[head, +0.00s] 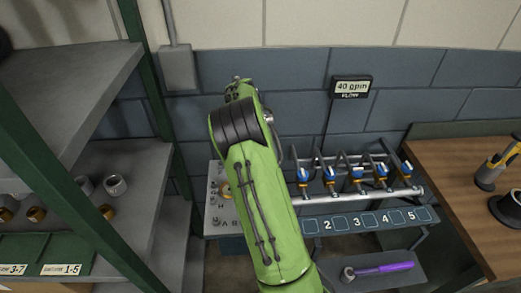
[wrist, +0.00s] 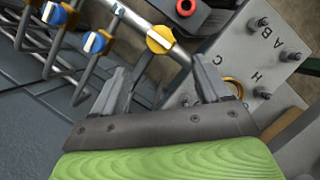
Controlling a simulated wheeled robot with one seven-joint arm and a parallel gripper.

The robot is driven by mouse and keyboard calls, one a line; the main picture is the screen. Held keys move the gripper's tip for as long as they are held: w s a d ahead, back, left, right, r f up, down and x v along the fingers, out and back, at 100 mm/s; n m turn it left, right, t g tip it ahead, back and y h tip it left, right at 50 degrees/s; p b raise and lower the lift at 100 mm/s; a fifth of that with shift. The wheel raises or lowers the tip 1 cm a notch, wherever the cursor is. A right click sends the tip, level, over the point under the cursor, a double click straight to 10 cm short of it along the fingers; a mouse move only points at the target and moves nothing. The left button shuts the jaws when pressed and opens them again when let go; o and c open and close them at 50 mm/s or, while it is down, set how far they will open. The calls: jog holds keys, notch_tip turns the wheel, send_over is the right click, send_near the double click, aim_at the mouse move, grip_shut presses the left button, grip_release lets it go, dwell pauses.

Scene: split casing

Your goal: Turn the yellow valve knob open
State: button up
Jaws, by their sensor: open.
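The yellow valve knob (wrist: 157,43) shows in the wrist view at top centre, with a white bar running diagonally across its face. It sits on a grey pipe (wrist: 185,62). My gripper (wrist: 160,65) is open and empty, with its two fingers apart below the knob in the picture. No contact with the knob shows. In the head view my green arm hides the gripper and the yellow knob. A display (head: 351,87) on the wall reads 40 gpm, with FLOW below it.
Several blue knobs (head: 330,172) on yellow valve bodies line the pipe to the right in the head view. A plate with pegs (wrist: 262,62) and letters lies right in the wrist view. A purple-handled tool (head: 385,268) lies low. Shelves (head: 75,75) stand left, a wooden bench (head: 450,165) right.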

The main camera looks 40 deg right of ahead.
jog(key=v, duration=0.4)
jog(key=shift+r, duration=0.2)
jog(key=shift+w, duration=0.1)
jog(key=s+a+r+m+t+y, duration=0.1)
jog(key=s+a+r+t, duration=0.25)
jog(key=a+r, duration=0.3)
jog(key=s+a+r+m+t, duration=0.1)
jog(key=s+a+r+t, duration=0.1)
jog(key=s+a+r, duration=0.4)
jog(key=s+a+f+t, duration=0.1)
jog(key=s+a+t, duration=0.3)
jog(key=s+a, duration=0.5)
jog(key=s, duration=0.3)
jog(key=shift+s+f, duration=0.3)
